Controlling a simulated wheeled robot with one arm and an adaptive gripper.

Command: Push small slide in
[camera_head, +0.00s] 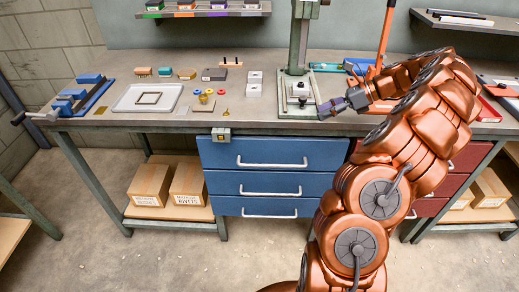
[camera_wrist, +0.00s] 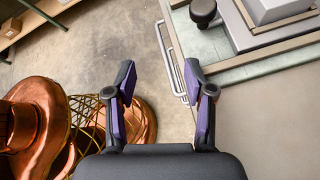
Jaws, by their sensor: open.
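The fly press has a green-grey column (camera_head: 299,40) and stands at the back middle of the bench. On its base (camera_head: 283,108) sits a small pale block (camera_head: 299,88) with a dark round knob at its front. In the wrist view, a black knob (camera_wrist: 203,11) stands beside a light grey block (camera_wrist: 262,38) at the upper right; I take this to be the small slide, but its travel is not clear. My gripper (camera_head: 327,108) is just right of the press base. Its purple-padded fingers (camera_wrist: 160,77) are apart, with only floor and a drawer handle showing between them.
The bench (camera_head: 235,116) carries a white tray (camera_head: 125,97), small coloured parts and a blue vise (camera_head: 83,94) to the left. Blue drawers (camera_head: 270,185) with pale handles are below the front edge. An orange lever (camera_head: 385,38) rises behind my arm. A red tray (camera_head: 490,108) lies right.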

